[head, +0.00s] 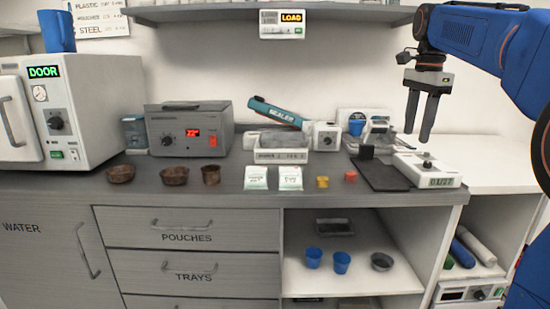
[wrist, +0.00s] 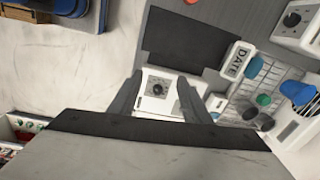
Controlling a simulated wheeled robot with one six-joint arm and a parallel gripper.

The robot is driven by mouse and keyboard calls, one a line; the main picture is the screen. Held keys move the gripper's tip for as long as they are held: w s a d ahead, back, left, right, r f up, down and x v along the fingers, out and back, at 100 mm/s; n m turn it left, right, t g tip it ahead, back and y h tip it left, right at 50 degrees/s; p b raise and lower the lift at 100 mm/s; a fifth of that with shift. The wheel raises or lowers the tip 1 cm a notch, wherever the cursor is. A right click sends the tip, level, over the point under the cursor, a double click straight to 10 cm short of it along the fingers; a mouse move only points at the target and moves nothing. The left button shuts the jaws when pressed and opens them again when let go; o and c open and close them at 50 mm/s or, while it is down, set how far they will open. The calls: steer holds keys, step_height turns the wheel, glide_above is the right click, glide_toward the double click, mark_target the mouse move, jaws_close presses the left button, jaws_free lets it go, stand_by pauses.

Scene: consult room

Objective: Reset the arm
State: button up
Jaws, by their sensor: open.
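My gripper (head: 422,115) hangs from my blue arm at the right of the head view, above the right end of the counter. Its two dark fingers point down and stand apart, with nothing between them. The same white device (head: 428,170) shows a small display in the head view, below the gripper.
A dark mat (head: 382,174) lies left of the device. A sealer (head: 278,115), grey heater box (head: 189,128) and white autoclave (head: 60,110) stand along the back. Brown cups (head: 174,176), white pouches (head: 256,178) and small yellow (head: 322,182) and red (head: 350,175) pieces line the front. A shelf (head: 270,14) runs above.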

steer(key=s+a+f+n+t, duration=0.1)
steer(key=s+a+f+n, duration=0.2)
steer(key=s+f, duration=0.7)
steer(key=s+a+f+n+t, duration=0.1)
steer(key=s+a+f+n, duration=0.1)
steer(key=s+f+n, duration=0.6)
steer(key=s+a+f+n+t, duration=0.2)
steer(key=s+f+n, duration=0.3)
steer(key=s+f, duration=0.8)
steer(key=shift+a+n, duration=0.3)
steer(key=shift+a, duration=0.5)
